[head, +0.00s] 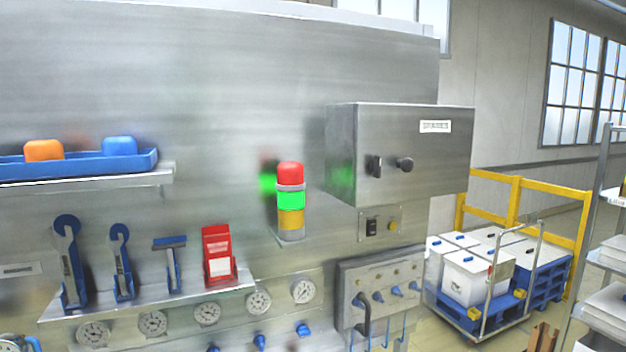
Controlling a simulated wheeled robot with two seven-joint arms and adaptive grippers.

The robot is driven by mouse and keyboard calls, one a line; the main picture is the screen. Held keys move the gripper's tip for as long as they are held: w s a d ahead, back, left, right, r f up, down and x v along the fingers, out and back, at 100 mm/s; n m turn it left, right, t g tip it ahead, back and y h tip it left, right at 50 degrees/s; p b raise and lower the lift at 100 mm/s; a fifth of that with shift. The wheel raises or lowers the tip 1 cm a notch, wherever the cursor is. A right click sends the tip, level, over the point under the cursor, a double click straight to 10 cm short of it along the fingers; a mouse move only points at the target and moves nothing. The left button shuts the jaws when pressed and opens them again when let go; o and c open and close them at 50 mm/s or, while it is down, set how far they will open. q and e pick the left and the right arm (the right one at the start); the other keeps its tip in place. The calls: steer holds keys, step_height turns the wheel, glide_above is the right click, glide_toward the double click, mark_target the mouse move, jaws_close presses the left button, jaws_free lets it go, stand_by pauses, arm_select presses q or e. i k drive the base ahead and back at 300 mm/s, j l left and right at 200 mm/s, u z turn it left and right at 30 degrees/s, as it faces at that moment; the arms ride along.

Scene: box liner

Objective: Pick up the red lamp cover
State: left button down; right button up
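A red lamp cover (290,172) sits on top of a small signal tower on the steel wall in the head view. Below it on the tower are a lit green section (290,200) and an amber section (291,220). An orange cover (43,150) and a blue cover (120,146) lie in a blue tray (20,167) on a shelf at the left. Neither of my grippers shows in the head view.
A steel control box (400,150) juts out right of the tower. Below left, a shelf (150,305) holds blue-handled tools and a red holder (219,255). Gauges and blue valves line the bottom. A yellow railing (515,187) and a cart of white containers (465,278) stand at right.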

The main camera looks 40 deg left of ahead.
mark_target(290, 173)
steer(key=u, duration=1.65)
